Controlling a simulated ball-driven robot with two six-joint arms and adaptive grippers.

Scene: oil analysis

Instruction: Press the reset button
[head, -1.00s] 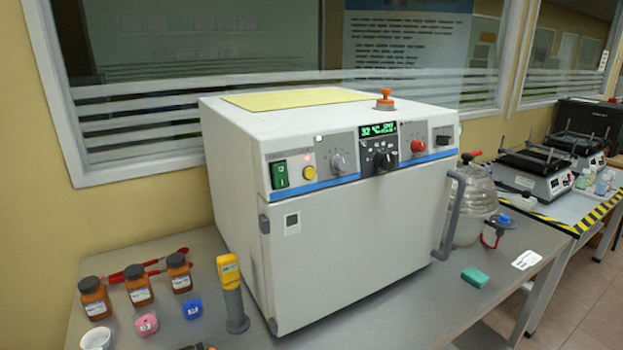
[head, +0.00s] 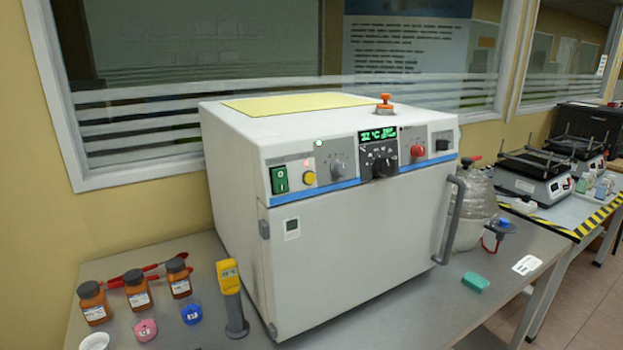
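A white oven-like machine (head: 340,235) with a closed door stands on the grey table. Its front panel carries a yellow round button (head: 309,178) beside a green switch (head: 279,180), and a red round button (head: 417,152) at the right. An orange knob-like part (head: 384,103) stands on its top. No readable label tells which one is the reset button. A green display (head: 379,135) is lit, and a small light glows above the yellow button. Neither of my grippers is in view.
Brown bottles (head: 138,290), a pink-lidded cup (head: 145,329), a blue-lidded cup (head: 191,313) and a yellow-and-grey handheld device (head: 231,290) stand left of the machine. A grey door handle (head: 453,220) juts out at right. A green block (head: 475,282) lies on the table.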

